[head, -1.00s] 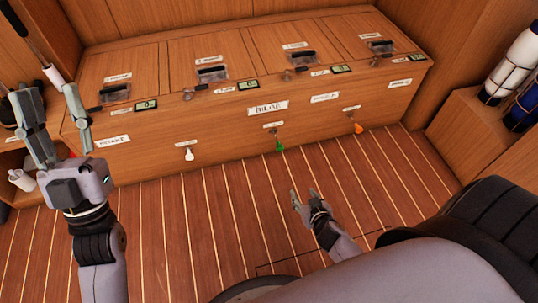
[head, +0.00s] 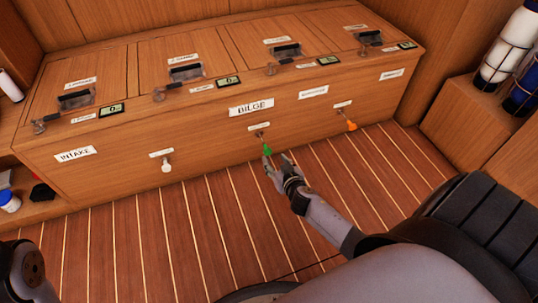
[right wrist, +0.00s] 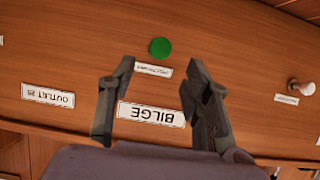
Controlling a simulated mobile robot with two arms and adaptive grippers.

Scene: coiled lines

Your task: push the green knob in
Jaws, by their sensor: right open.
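The green knob (head: 267,149) sticks out low on the front of the wooden bench, below the BILGE label (head: 251,108). My right gripper (head: 277,162) is just in front of it, close to the knob. In the right wrist view, the green knob (right wrist: 160,48) shows as a round disc just beyond the open fingertips of my right gripper (right wrist: 163,75), between their lines, with nothing held. Whether a finger touches the knob cannot be told. My left gripper is out of view; only a piece of my left arm shows at the lower left.
A white knob (head: 166,166) sits to the left on the same front, and an orange knob (head: 351,126) to the right. The bench top (head: 125,55) carries latches and small displays. Bottles (head: 503,50) stand at the right. The striped floor (head: 130,240) is clear.

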